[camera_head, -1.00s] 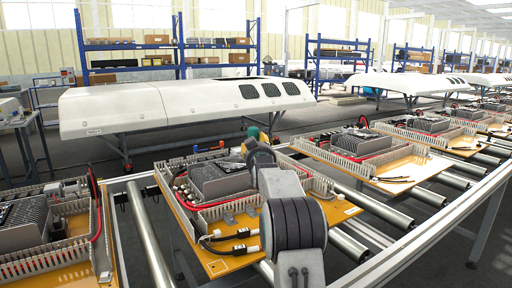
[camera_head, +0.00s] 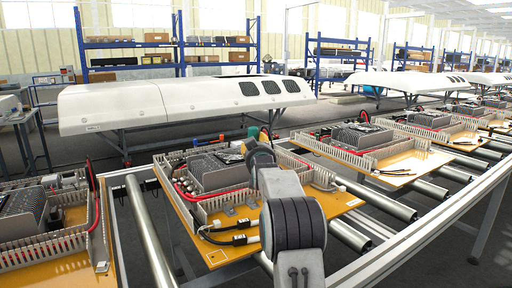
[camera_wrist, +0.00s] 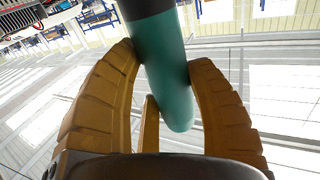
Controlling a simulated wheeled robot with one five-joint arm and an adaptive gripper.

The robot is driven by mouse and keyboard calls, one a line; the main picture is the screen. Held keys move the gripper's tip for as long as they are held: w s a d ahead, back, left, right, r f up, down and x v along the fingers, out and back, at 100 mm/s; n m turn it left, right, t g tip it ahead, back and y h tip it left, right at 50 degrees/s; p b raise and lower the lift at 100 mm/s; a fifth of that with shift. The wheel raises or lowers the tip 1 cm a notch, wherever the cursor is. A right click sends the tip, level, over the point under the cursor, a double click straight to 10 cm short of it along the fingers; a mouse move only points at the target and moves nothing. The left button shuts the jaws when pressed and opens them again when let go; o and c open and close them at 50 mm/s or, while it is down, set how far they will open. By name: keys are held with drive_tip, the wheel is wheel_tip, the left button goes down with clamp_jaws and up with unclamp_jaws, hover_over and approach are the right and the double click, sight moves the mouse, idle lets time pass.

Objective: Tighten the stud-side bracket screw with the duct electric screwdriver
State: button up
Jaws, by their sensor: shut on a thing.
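My gripper (camera_wrist: 165,85) is shut on the electric screwdriver (camera_wrist: 162,60), a teal cylinder with a dark upper part in the wrist view. The brown padded fingers press on both sides of the teal body. In the head view the teal end of the screwdriver (camera_head: 253,132) shows just beyond my wrist, above the far edge of the nearest orange board (camera_head: 215,255). My arm hides part of that board. The screwdriver's bit is not visible. I cannot pick out the stud-side bracket or its screw in either view.
The nearest board carries a finned grey block (camera_head: 215,172), slotted grey wiring duct and red and black cables. More boards stand left and right on the roller conveyor (camera_head: 150,240). A long white shell (camera_head: 190,103) stands behind. Bare rollers lie between the boards.

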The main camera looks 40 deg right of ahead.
drive_tip(key=shift+r+b, duration=0.1)
drive_tip(key=shift+b, duration=0.4)
drive_tip(key=shift+s, duration=0.1)
wheel_tip(320, 180, down, 5)
drive_tip(key=b, duration=0.6)
drive_tip(key=shift+f+b, duration=0.85)
drive_tip(key=shift+f, duration=0.05)
idle(2.0)
drive_tip(key=shift+r, duration=0.2)
